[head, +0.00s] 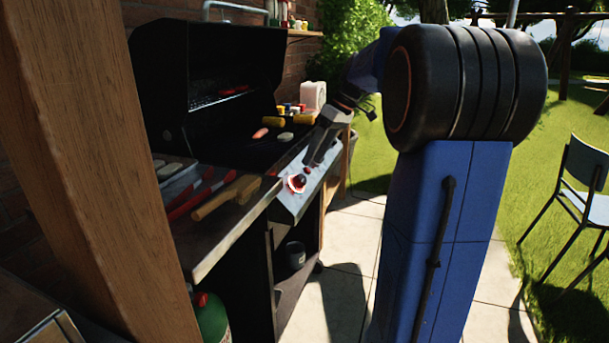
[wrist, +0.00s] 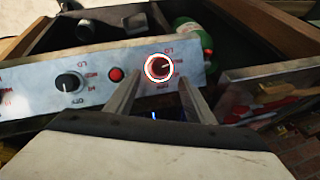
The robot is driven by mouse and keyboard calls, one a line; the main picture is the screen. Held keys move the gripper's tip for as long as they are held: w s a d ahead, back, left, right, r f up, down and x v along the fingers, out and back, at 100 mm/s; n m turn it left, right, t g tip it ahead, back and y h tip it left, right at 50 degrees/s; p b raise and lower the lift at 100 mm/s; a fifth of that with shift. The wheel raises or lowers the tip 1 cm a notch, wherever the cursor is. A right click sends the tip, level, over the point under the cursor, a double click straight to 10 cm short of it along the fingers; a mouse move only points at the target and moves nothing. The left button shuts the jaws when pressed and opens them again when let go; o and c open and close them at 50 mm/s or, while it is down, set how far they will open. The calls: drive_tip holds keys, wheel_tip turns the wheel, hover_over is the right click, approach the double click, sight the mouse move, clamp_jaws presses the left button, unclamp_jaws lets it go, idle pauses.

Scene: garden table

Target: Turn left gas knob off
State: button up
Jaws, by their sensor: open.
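The left gas knob (wrist: 159,67) is a dark red knob inside a bright white and red ring on the metal control panel (wrist: 115,70). A light mark on it points to the right in the wrist view. In the head view the ringed knob (head: 297,183) is at the near end of the panel. My gripper (wrist: 160,87) is open, its two fingers reaching towards the knob from either side below it. The knob shows in the gap beyond the fingertips, apparently not gripped. In the head view my gripper (head: 314,158) hangs just above the panel; contact cannot be told.
A black knob (wrist: 68,82) and a red button (wrist: 116,74) are on the same panel. The open grill lid (head: 200,60) stands behind. Tongs (head: 205,193) and a wooden-handled tool (head: 225,197) lie on the side shelf. A green gas bottle (head: 210,318) stands below.

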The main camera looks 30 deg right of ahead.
sight(303, 177)
drive_tip(key=shift+x, duration=3.55)
drive_tip(key=c, duration=1.1)
